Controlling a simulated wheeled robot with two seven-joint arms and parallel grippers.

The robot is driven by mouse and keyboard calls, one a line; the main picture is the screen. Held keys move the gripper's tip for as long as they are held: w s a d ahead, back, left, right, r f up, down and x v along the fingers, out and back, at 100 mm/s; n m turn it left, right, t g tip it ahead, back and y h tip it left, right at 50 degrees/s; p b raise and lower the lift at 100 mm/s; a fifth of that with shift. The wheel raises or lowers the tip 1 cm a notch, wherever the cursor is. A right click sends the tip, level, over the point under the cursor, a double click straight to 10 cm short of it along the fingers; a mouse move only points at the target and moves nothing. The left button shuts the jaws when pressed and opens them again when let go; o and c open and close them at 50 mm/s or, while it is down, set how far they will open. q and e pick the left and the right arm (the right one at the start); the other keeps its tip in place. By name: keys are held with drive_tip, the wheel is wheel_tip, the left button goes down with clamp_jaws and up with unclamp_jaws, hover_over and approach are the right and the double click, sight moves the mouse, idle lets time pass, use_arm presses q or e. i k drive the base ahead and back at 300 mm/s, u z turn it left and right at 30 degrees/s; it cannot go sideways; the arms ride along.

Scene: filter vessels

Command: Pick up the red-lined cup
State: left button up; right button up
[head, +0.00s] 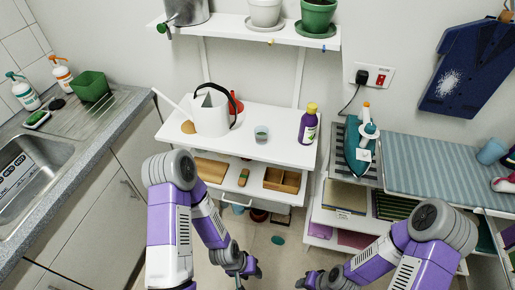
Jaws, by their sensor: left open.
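I cannot pick out a cup with a clearly red lining. A small grey-green cup (262,133) stands upright on the white table, right of the watering can; its lining is too small to tell. A blue cup (491,152) lies or leans at the right end of the ironing board, its inside not clear. My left gripper (243,275) is open and empty, low in front of the table, well away from both cups. My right gripper (308,281) is low at the bottom edge, apart from everything; its jaws are not clear.
A white watering can (212,113), a red object (235,103) behind it and a purple bottle (308,126) stand on the table (285,155). Pots (258,215) stand underneath. An iron (357,150) stands at right.

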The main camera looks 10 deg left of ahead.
sight(262, 132)
drive_tip(key=k, duration=0.25)
drive_tip(key=u, duration=1.95)
drive_tip(key=i, duration=1.2)
drive_tip(key=z, duration=0.55)
